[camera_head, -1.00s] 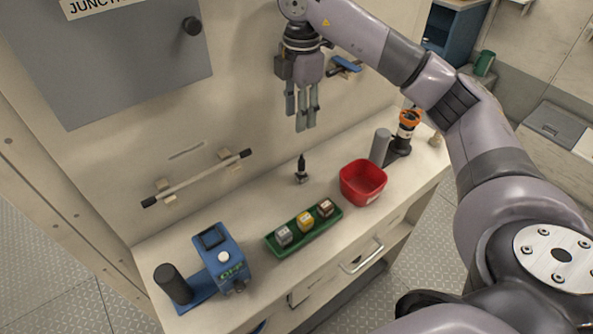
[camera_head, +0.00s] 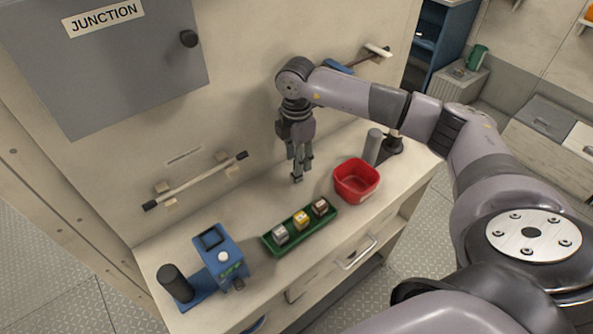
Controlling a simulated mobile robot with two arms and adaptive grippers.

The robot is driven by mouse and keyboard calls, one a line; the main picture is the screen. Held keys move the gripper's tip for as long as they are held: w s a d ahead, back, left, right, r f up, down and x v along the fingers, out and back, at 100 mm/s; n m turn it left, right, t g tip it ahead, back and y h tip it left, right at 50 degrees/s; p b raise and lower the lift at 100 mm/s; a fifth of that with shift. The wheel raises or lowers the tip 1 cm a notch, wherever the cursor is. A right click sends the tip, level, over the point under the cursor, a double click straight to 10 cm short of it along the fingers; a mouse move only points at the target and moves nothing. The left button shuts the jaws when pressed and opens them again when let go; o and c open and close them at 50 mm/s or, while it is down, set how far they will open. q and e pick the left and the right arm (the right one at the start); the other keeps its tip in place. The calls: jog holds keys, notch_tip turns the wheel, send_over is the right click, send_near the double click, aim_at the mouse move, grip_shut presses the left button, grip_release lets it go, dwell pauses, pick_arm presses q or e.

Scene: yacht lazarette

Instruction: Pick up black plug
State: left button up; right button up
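The black plug (camera_head: 297,179) is on the worktop near the wall, behind the green tray. Only its lower end shows; my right gripper hides the rest. My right gripper (camera_head: 301,168) points down from above, with its fingers at the plug's upper part. I cannot tell whether the fingers are closed on it or only beside it. My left gripper is out of view.
A green tray (camera_head: 272,246) holds three small blocks. A red bowl (camera_head: 357,193) is right of the plug, with a grey cylinder (camera_head: 373,147) behind it. A blue device (camera_head: 227,254) stands at left. A bar handle (camera_head: 197,181) juts from the wall.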

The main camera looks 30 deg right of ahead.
notch_tip(320, 180, down, 4)
jog(key=shift+r, duration=0.25)
grip_shut()
dwell(0.3)
